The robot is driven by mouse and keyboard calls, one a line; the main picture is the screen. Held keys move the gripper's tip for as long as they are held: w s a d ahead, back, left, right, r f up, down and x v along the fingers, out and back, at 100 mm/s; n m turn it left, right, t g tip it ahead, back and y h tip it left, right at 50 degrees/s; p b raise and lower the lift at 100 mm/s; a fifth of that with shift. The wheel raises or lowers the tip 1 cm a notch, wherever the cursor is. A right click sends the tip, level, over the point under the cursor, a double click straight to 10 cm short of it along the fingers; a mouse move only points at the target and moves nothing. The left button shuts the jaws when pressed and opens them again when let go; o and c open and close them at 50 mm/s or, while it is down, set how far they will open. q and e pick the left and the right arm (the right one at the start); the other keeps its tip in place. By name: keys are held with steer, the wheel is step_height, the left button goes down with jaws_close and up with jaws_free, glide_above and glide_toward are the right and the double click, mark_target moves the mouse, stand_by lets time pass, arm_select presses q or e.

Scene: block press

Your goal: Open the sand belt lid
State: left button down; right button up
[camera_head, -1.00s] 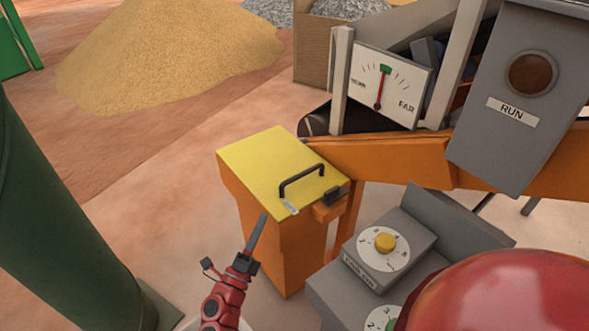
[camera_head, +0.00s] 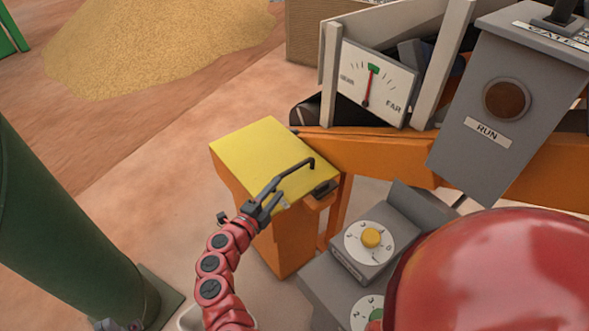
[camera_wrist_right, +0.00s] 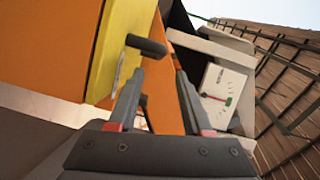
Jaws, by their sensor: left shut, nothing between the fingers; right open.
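The yellow sand belt lid (camera_head: 262,150) lies shut on an orange box (camera_head: 283,235). Its black bar handle (camera_head: 299,167) is near the lid's right edge. My right gripper (camera_head: 272,190) is at the near end of the handle and hides that end. In the right wrist view my right gripper (camera_wrist_right: 158,82) is open, with nothing seen between its fingers. The handle (camera_wrist_right: 147,45) shows there just past the left finger, beside the yellow lid (camera_wrist_right: 120,45). Only a dark bit of my left gripper (camera_head: 112,324) shows at the bottom left edge; it is shut.
Right of the lid stand a gauge (camera_head: 370,85), a grey RUN box (camera_head: 500,110) and a dial panel (camera_head: 368,242). A green column (camera_head: 60,220) stands at left. A large red rounded shape covers the lower right. The sand pile (camera_head: 150,45) is far back.

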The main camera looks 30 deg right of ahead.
mark_target(294, 167)
steer(key=b+x, duration=0.1)
steer(key=x, duration=0.9)
steer(key=shift+w+d, duration=0.15)
steer(key=shift+d, duration=0.1)
steer(key=shift+c, duration=0.3)
jaws_close()
stand_by(0.5)
